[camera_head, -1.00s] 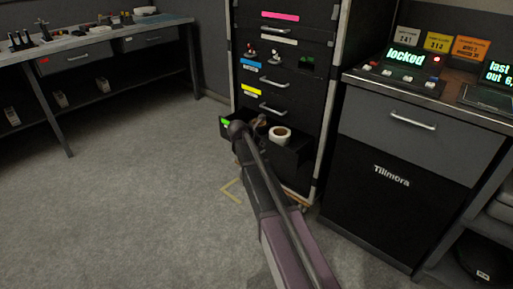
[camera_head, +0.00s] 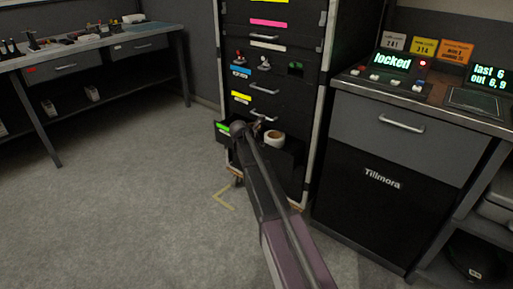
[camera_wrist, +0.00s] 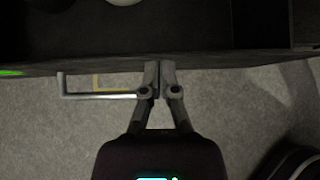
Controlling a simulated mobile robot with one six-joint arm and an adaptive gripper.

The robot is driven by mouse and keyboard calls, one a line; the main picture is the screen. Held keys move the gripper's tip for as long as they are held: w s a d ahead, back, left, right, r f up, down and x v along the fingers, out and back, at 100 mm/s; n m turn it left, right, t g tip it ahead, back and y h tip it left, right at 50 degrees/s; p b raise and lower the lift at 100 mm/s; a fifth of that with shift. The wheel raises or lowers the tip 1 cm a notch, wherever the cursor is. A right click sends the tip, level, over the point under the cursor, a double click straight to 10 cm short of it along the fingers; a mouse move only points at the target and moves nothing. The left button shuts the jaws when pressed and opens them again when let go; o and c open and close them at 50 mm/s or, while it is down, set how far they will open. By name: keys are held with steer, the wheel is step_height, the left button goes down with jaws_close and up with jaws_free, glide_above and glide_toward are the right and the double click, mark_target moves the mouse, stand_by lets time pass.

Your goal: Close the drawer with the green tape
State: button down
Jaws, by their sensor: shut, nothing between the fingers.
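The drawer with the green tape (camera_head: 290,160) is the lowest one in the black rack and stands pulled out. The green tape (camera_head: 222,127) is on the left of its front, and a sliver of it shows in the wrist view (camera_wrist: 10,73). A white roll (camera_head: 274,138) lies inside. My gripper (camera_wrist: 160,76) is shut and empty, its fingertips at the drawer's front edge, just right of the bar handle (camera_wrist: 98,96). I cannot tell whether they touch the front. In the head view my arm hides the fingers and much of the drawer front.
Above are drawers with blue (camera_head: 241,71) and yellow (camera_head: 241,96) tape, all looking shut. A grey cabinet (camera_head: 405,130) with a "locked" display (camera_head: 392,62) stands to the right. A workbench (camera_head: 70,58) is at the left. The floor in front is clear.

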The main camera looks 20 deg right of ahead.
steer(key=w+d, duration=0.5)
steer(key=d, duration=0.1)
steer(key=shift+d, duration=0.4)
steer(key=shift+s, duration=0.1)
steer(key=s+a+f+p+v, duration=0.1)
steer(key=f+p+v, duration=0.1)
steer(key=p+v, duration=0.5)
steer(key=shift+a+v, duration=0.2)
steer(key=shift+v, duration=2.9)
steer(key=shift+f, duration=0.2)
